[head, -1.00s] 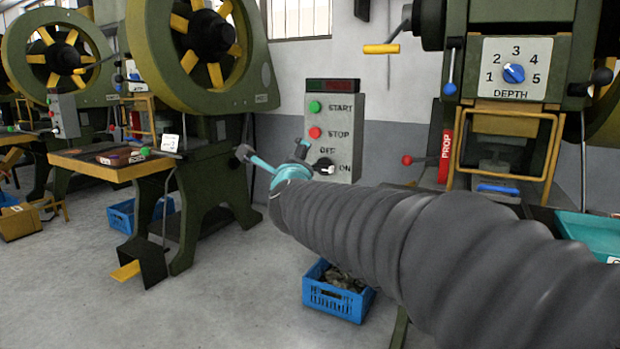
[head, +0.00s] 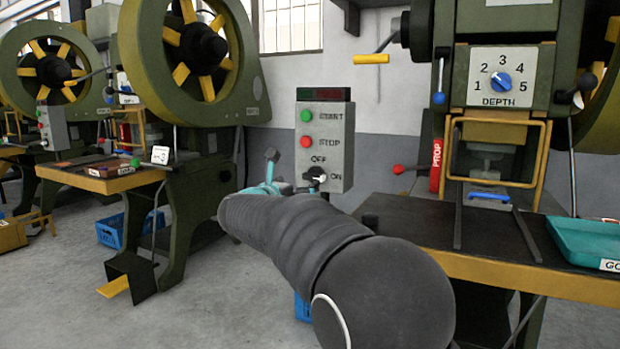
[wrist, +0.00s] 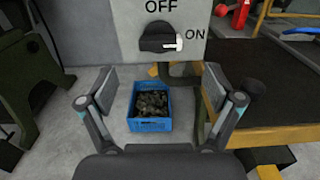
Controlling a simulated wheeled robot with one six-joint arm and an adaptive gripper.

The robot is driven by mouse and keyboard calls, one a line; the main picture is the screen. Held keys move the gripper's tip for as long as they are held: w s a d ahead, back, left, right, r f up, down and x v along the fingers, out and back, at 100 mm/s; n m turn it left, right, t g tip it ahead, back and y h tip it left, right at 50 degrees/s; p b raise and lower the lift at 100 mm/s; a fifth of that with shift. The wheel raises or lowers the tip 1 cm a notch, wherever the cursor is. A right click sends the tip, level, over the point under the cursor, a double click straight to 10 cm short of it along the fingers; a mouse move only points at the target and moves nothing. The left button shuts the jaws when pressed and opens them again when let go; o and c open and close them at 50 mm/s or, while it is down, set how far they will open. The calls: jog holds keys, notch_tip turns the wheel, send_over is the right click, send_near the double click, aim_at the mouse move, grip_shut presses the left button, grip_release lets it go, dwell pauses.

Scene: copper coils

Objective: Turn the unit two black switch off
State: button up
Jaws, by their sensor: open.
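The black rotary switch (head: 316,175) sits low on the grey control box (head: 340,130), below the green START and red STOP buttons. In the wrist view the switch (wrist: 158,42) lies level, its white pointer toward ON at the right. OFF is printed above it. My gripper (wrist: 158,82) is open and empty, its two fingers spread below the switch and apart from it in the picture. In the head view my gripper (head: 290,172) is in front of the box's lower part, mostly hidden by my arm. I cannot tell the gap to the switch.
A press with a DEPTH dial (head: 502,82) stands right, with a dark, yellow-edged table (head: 400,215) and teal tray (head: 590,240). A green press (head: 195,170) stands left. A blue crate (wrist: 150,125) of dark pieces is on the floor below the box.

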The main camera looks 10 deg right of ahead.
aim_at(312, 176)
jog(key=x, duration=0.7)
jog(key=shift+w+d+p, duration=0.2)
jog(key=shift+w+p, duration=0.05)
jog(key=shift+p, duration=0.1)
jog(key=c, duration=1.1)
